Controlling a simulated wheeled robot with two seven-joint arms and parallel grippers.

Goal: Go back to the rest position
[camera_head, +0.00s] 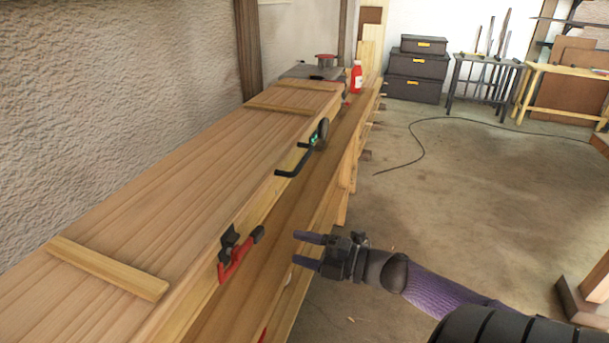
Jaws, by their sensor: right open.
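My right gripper (307,251) comes in from the lower right. Its two dark fingers are apart and point left, with nothing between them. It is over the front edge of the wooden bench (246,310), to the right of a red clamp (234,262). A gap shows between the fingertips and the clamp. The clamp sits on the edge of a long panel of wooden laths (170,190). A black clamp (296,163) is on the same edge farther back. My left gripper is not in the picture.
Cross strips (107,268) lie over the laths. A red bottle (356,77) stands at the bench's far end. Black boxes (417,70) and a tool stand (484,75) are at the back. A cable (425,131) lies on the otherwise open floor at right.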

